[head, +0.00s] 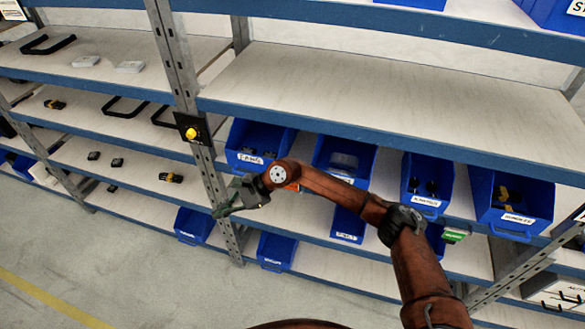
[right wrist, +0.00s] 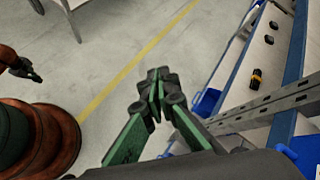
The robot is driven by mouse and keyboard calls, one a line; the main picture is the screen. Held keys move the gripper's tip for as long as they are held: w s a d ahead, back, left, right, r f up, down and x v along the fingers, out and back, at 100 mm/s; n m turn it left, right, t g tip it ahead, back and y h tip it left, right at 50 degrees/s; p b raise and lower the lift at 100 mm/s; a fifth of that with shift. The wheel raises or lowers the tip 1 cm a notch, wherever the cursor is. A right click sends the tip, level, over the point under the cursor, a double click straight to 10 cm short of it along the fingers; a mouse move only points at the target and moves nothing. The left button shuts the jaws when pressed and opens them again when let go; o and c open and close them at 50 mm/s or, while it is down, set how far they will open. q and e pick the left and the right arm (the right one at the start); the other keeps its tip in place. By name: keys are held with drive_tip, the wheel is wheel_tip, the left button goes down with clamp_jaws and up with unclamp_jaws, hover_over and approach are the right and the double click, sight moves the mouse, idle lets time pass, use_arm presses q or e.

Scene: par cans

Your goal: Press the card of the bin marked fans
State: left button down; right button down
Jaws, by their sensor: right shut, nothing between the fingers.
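A row of blue bins with white labels sits on the middle shelf in the head view: a left bin (head: 262,137), a second bin (head: 345,153), a third bin (head: 428,180) and a right bin (head: 512,205). Their labels are too small to read surely, so I cannot tell which is marked fans. A green and white card-like piece (head: 455,236) shows below the third bin. My right gripper (head: 228,198), also in the right wrist view (right wrist: 156,92), is shut and empty, in front of the upright, left of the left bin.
A metal upright (head: 178,62) carries a yellow button on a black plate (head: 192,132). Lower blue bins (head: 276,250) stand below. Left shelves hold small dark items (head: 171,177). Open grey floor (head: 80,260) lies in front. My right arm hides part of the bins.

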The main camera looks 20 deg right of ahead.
drive_tip(key=w+d+r+n+h, duration=0.2)
drive_tip(key=d+r+h, duration=0.2)
drive_tip(key=d, duration=0.4)
drive_tip(key=w+d+r+n+t+h, duration=0.1)
drive_tip(key=w+d+r+n+h, duration=0.1)
drive_tip(key=d, duration=0.7)
drive_tip(key=w+d+r+n+t+h+p, duration=0.1)
drive_tip(key=w+d+r+n+h, duration=0.2)
drive_tip(key=d+r+h, duration=0.3)
drive_tip(key=w+d, duration=0.1)
drive_tip(key=d, duration=0.2)
drive_tip(key=shift+h, duration=0.4)
drive_tip(key=shift+w, duration=0.1)
drive_tip(key=p+x, duration=0.1)
drive_tip(key=x, duration=0.8)
drive_tip(key=shift+w+d+f, duration=0.1)
drive_tip(key=shift+w+f, duration=0.1)
drive_tip(key=shift+f, duration=0.15)
drive_tip(key=s+a, duration=0.1)
drive_tip(key=s+a+p, duration=0.1)
drive_tip(key=s, duration=0.1)
drive_tip(key=shift+f, duration=0.25)
